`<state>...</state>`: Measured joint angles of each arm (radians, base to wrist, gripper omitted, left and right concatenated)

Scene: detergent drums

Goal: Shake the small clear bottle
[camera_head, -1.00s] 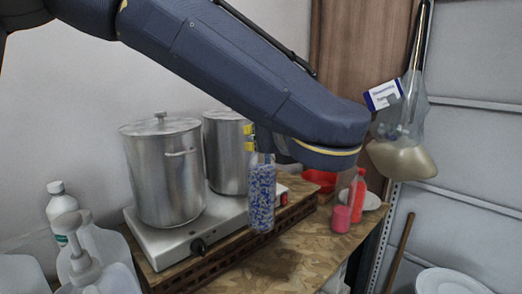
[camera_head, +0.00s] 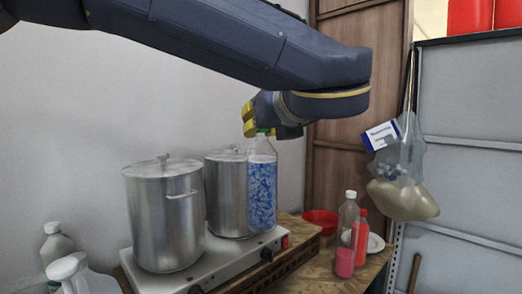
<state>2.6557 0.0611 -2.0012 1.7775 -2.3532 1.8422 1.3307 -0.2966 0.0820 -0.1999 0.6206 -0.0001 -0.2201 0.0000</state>
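A clear bottle (camera_head: 262,185) filled with blue and white bits hangs upright in front of the hot plate, beside the right-hand pot. My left gripper (camera_head: 262,131) points down at its green cap and appears shut on the bottle's top; the fingertips are partly hidden. The bottle's bottom looks clear of the surface. My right gripper is not in view.
Two lidded metal pots (camera_head: 164,217) stand on a hot plate (camera_head: 225,262). A red bowl (camera_head: 321,219), a red bottle (camera_head: 361,238) and a pink cup (camera_head: 344,263) sit to the right. A hanging bag (camera_head: 403,190) is by the grey wall. White jugs (camera_head: 77,272) stand lower left.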

